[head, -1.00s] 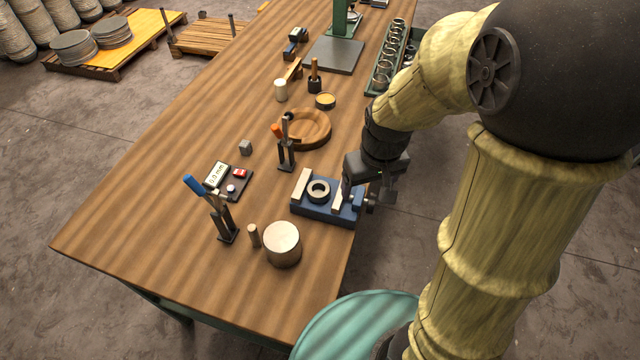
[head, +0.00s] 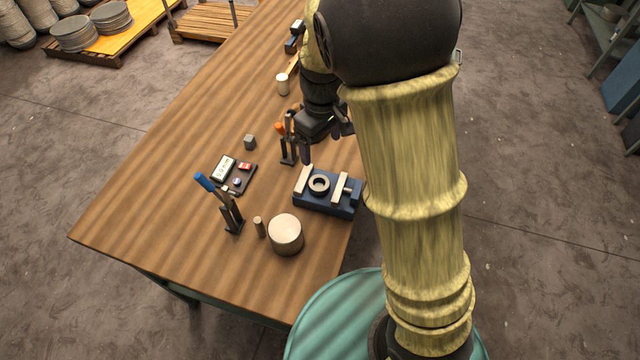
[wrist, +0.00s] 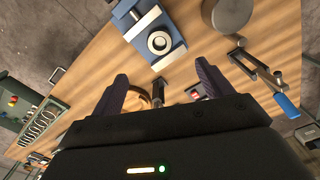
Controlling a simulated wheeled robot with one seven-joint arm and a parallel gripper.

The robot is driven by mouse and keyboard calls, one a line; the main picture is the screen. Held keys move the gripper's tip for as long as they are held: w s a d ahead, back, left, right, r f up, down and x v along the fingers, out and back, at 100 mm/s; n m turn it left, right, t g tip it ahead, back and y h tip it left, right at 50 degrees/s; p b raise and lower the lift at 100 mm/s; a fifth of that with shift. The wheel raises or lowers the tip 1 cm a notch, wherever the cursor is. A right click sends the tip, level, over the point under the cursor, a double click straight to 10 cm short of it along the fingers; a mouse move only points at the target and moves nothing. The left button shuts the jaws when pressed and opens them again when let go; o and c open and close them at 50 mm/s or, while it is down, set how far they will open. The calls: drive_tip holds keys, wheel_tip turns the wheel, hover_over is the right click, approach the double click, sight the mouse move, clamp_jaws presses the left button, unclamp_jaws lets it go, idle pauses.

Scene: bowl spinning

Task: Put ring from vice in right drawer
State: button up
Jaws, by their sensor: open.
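In the wrist view the ring (wrist: 159,42) and the vice (wrist: 176,44) show at the top, beyond my fingertips. My gripper (head: 325,137) is open and empty, above the table just behind the vice in the head view. Its two spread fingers also show in the wrist view (wrist: 161,75), apart from the ring. No drawer can be made out in either view.
A toggle clamp (head: 288,148) stands close to my gripper. A blue-handled clamp (head: 230,215), a small pin (head: 259,227) and a round block (head: 286,234) stand left and in front of the vice. A gauge (head: 224,168) lies further left. The table's left side is mostly clear.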

drive_tip(key=p, duration=0.1)
hover_over(321, 186)
wheel_tip(321, 186, down, 11)
drive_tip(key=shift+r, duration=0.1)
drive_tip(key=shift+s+d, duration=0.1)
drive_tip(key=shift+f+p, duration=0.95)
drive_tip(key=shift+f, duration=1.7)
drive_tip(key=c, duration=1.4)
drive_tip(key=shift+r, duration=0.1)
wheel_tip(321, 186, up, 10)
drive_tip(key=shift+f+b, duration=0.1)
drive_tip(key=shift+b, duration=0.6)
